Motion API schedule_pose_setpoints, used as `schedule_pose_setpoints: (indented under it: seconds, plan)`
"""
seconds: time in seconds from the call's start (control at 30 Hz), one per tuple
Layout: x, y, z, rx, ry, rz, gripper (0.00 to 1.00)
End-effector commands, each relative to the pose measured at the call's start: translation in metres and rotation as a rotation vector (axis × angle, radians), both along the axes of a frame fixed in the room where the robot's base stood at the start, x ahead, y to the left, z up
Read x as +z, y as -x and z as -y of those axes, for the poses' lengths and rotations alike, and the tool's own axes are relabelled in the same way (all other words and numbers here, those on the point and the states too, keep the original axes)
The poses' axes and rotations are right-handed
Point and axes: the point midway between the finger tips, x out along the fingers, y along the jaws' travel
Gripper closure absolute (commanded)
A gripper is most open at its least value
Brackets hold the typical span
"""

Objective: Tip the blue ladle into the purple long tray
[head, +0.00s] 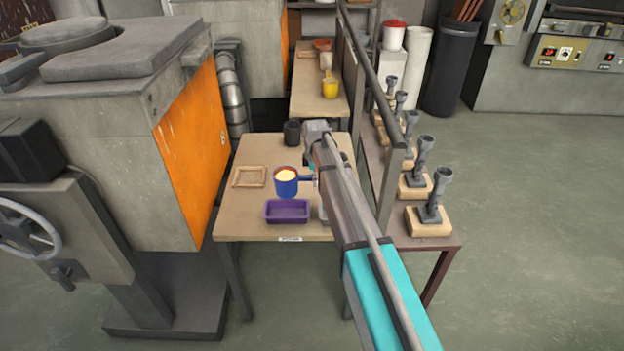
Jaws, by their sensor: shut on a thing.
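The blue ladle (286,188) is a blue cup with pale yellow contents at its top. It looks upright, with its short handle pointing right toward my gripper (313,180). My gripper is shut on the ladle's handle; my arm hides most of the fingers. The purple long tray (288,221) lies near the front edge of the table, just below the ladle in the picture. Its inside looks empty. I cannot tell exactly how high the ladle is above the table.
The table (240,217) also holds a wooden frame (250,177) at left and a dark cup (292,132) behind. A furnace with an orange side (192,150) stands left. A grey rail and a bench with several metal pieces on wooden blocks (430,222) stand right.

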Motion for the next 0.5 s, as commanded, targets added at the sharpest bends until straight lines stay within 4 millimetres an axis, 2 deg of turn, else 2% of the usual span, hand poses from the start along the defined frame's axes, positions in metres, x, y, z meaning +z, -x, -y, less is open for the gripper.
schedule_pose_setpoints:
  seconds: [0.2,0.5]
  plan:
    - [-0.0092,0.0001,-0.0005,0.000,-0.001,0.000,1.00]
    - [-0.0081,0.0001,-0.0002,0.000,0.006,0.175,1.00]
